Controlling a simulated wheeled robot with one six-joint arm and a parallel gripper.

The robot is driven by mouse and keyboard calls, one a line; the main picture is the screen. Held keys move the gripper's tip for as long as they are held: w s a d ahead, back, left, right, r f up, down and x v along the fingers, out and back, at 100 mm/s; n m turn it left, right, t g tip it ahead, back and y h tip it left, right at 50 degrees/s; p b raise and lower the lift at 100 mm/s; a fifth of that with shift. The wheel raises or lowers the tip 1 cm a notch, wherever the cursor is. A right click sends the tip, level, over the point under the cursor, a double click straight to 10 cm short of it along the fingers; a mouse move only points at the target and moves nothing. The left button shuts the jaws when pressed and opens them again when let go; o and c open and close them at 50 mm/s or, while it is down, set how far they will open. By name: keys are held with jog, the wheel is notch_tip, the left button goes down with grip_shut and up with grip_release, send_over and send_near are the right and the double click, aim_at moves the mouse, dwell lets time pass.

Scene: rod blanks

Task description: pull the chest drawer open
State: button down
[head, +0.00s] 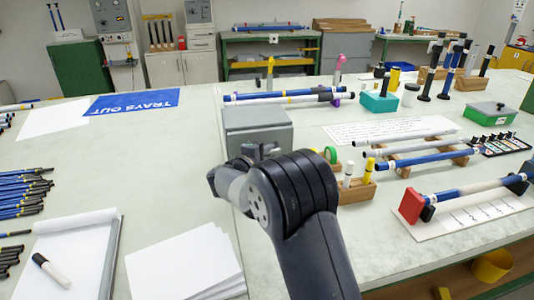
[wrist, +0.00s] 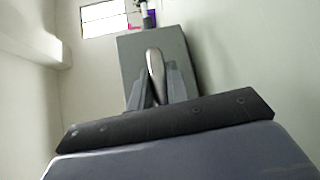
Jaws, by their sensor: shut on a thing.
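The chest is a grey box (head: 256,120) on the pale bench, just beyond my arm in the head view. In the wrist view its grey drawer front (wrist: 187,52) faces me, with an upright silver handle (wrist: 155,64) in the middle. My gripper (wrist: 157,84) is shut on this handle, one dark finger on each side. In the head view my arm hides the lower part of the chest and most of the handle area. I cannot tell from these views whether the drawer stands out from the chest.
Blue and white rods (head: 285,97) lie behind the chest. A small wooden block (head: 356,188) with upright markers stands close to the right of my arm. White paper sheets (head: 185,265) lie at the front left. The bench left of the chest is mostly clear.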

jog(key=s+b, duration=0.1)
jog(key=s, duration=0.2)
jog(key=s+d+b, duration=0.1)
jog(key=s+b, duration=0.2)
jog(key=s, duration=0.2)
jog(key=shift+s+d, duration=0.3)
jog(key=shift+d, duration=0.05)
jog(key=c, duration=1.4)
grip_release()
jog(key=shift+o, duration=0.2)
jog(key=v, duration=1.1)
jog(key=shift+w, duration=0.1)
jog(key=x, duration=1.1)
jog(key=shift+d, duration=0.15)
jog(key=shift+w+a, duration=0.25)
jog(key=shift+w, duration=0.2)
